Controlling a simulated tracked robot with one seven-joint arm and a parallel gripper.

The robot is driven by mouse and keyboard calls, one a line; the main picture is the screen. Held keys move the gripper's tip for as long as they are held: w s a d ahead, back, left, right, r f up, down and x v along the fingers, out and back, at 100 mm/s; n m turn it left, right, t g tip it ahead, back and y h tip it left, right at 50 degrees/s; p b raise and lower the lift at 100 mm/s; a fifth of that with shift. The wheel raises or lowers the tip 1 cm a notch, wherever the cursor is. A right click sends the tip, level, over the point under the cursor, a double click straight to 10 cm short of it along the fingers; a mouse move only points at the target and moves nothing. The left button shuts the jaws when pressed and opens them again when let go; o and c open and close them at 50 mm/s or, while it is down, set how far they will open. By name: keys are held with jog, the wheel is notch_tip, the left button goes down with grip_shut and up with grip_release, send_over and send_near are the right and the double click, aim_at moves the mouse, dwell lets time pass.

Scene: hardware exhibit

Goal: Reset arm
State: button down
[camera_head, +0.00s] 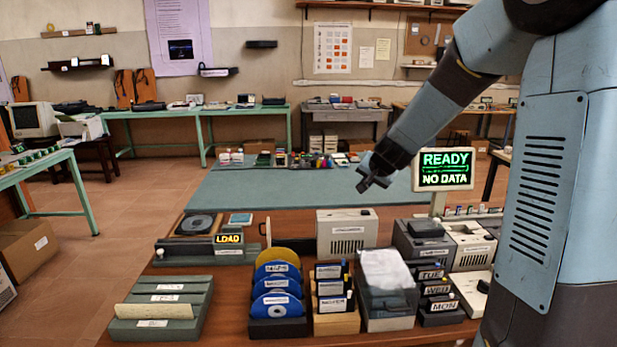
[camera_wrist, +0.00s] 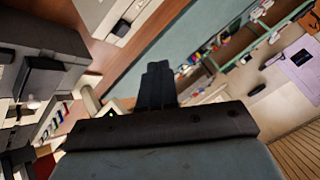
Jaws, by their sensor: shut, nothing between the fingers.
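My gripper (camera_head: 374,184) hangs in the air above the back part of the wooden bench, to the left of the screen reading READY and NO DATA (camera_head: 446,170). My arm comes in from the upper right and slopes down to the left. In the wrist view the shut fingers (camera_wrist: 157,85) stand close together with nothing held. Below the gripper in the head view is a beige box (camera_head: 346,234), apart from it.
The bench (camera_head: 230,300) holds a grey slotted rack (camera_head: 160,312), a LOAD sign (camera_head: 228,239), blue and yellow discs (camera_head: 277,288), a floppy box (camera_head: 332,290), a clear-lidded box (camera_head: 386,290) and day-labelled trays (camera_head: 438,292). A green-grey surface (camera_head: 270,188) behind is mostly clear.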

jog(key=s+a+r+n+g, duration=0.1)
jog(key=s+a+r+n, duration=0.3)
jog(key=s, duration=0.5)
jog(key=s+d+r+n+g, duration=0.1)
jog(key=s+d+r, duration=0.1)
jog(key=s, duration=1.2)
jog(key=s+d+r+n+g+h, duration=0.1)
jog(key=s+d+r, duration=0.2)
jog(key=s, duration=1)
jog(key=shift+s, duration=0.35)
